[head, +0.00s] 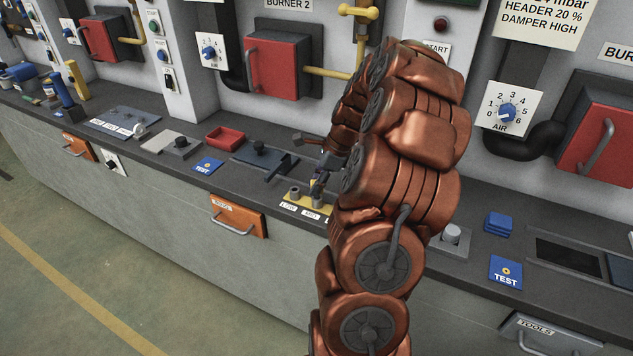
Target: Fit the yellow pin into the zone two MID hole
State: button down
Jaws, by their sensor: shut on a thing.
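A yellow plate (325,209) lies on the counter under the arm, with grey cylindrical sockets and white labels along its front; two read LOW and MID. My gripper (317,187) is just above this plate, near the MID socket (317,201). It is shut on a small yellow piece, likely the yellow pin (312,184), which is mostly hidden by the fingers. I cannot tell whether the pin's lower end touches a socket. The plate's right end is hidden behind my arm.
A grey-blue labelled plate (115,118) with a white knob lies far left. A red tray (225,138), a dark block with a handle (262,156) and a blue TEST card (208,165) lie left of the gripper. Blue blocks (498,224) stand right. A yellow pipe (362,35) projects behind.

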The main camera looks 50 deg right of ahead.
jog(key=shift+f, duration=0.85)
jog(key=shift+c, duration=2.3)
grip_release()
jog(key=shift+r, duration=0.1)
jog(key=shift+r+p, duration=0.95)
jog(key=shift+r, duration=2)
jog(key=shift+a, duration=0.1)
